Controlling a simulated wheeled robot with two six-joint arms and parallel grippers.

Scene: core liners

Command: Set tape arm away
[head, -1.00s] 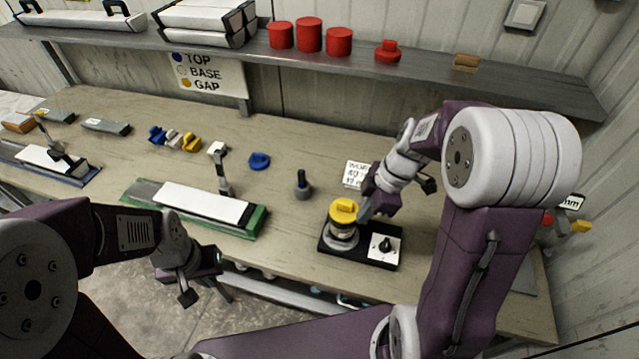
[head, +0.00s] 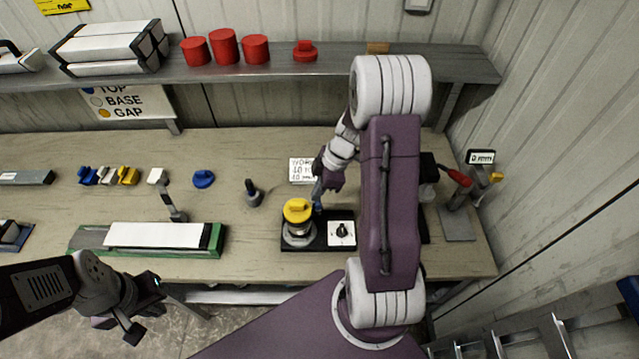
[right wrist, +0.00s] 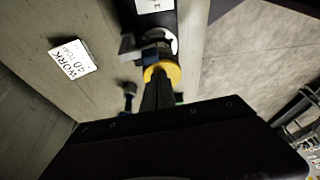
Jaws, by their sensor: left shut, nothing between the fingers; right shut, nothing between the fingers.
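On the workbench, a black base (head: 318,243) carries a round metal piece with a yellow cap (head: 298,209) and a white plate with a black knob (head: 341,232). The yellow cap also shows in the right wrist view (right wrist: 173,73), with a grey and blue part (right wrist: 132,45) beside it. I cannot tell for sure which part is the tape arm. My right gripper (head: 319,193) is shut and empty just behind and right of the yellow cap; its dark fingers (right wrist: 158,92) point at the cap. Whether they touch anything is unclear. My left gripper (head: 138,312) is shut and empty, in front of the bench.
A green tray (head: 214,243) with a long white piece lies left of the base. A small grey post (head: 254,195), a blue cap (head: 203,179) and a white sign (head: 302,170) stand behind. A gauge stand (head: 458,220) is at the right. A shelf (head: 330,68) runs above.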

